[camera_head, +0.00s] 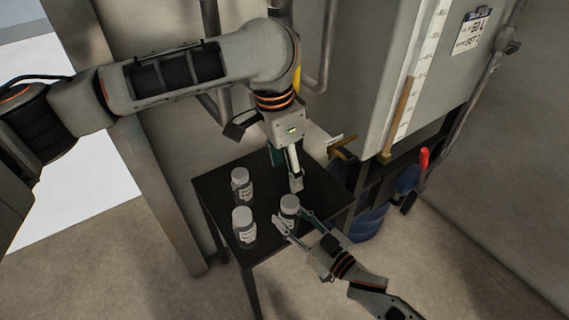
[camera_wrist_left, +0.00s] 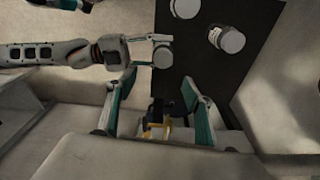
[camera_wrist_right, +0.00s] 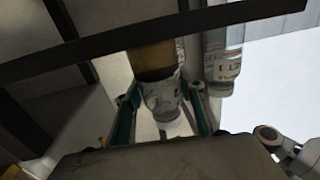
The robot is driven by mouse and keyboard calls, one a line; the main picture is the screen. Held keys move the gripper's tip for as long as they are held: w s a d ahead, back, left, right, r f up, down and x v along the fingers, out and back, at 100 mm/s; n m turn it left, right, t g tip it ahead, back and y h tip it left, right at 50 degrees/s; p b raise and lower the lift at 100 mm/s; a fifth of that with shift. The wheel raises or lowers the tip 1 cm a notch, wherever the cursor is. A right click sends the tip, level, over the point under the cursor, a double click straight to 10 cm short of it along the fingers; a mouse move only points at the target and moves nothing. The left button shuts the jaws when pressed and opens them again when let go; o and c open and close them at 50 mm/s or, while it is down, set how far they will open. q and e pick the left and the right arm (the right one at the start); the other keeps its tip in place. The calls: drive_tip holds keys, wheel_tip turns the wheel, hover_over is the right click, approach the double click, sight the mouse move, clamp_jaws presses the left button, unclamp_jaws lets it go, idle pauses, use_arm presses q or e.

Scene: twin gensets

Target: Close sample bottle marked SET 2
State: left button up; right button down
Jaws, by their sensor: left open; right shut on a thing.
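I cannot read which label says SET 2. My left gripper (camera_head: 287,171) is open and empty above the table, behind the held bottle.
The dark table (camera_head: 218,191) is small and has thin legs. A large grey tank (camera_head: 370,70) with a gauge strip and a plate (camera_head: 471,30) stands to the right. Pipes run behind the table. A blue container (camera_head: 368,222) and a red handle (camera_head: 424,158) are beneath the tank.

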sight(290, 201)
use_arm(q)
drive_tip(key=shift+w+a+r+n, duration=0.15)
drive_tip(key=shift+w+r+n, duration=0.05)
drive_tip(key=shift+n, duration=0.5)
drive_tip(key=f, duration=0.4)
drive_tip(key=d+f, duration=0.1)
drive_tip(key=f, duration=0.7)
drive_tip(key=shift+w+d, duration=0.15)
drive_tip(key=shift+w, duration=0.25)
drive_tip(key=c, duration=1.4)
drive_tip(key=shift+o, duration=0.2)
drive_tip(key=shift+m, duration=1.6)
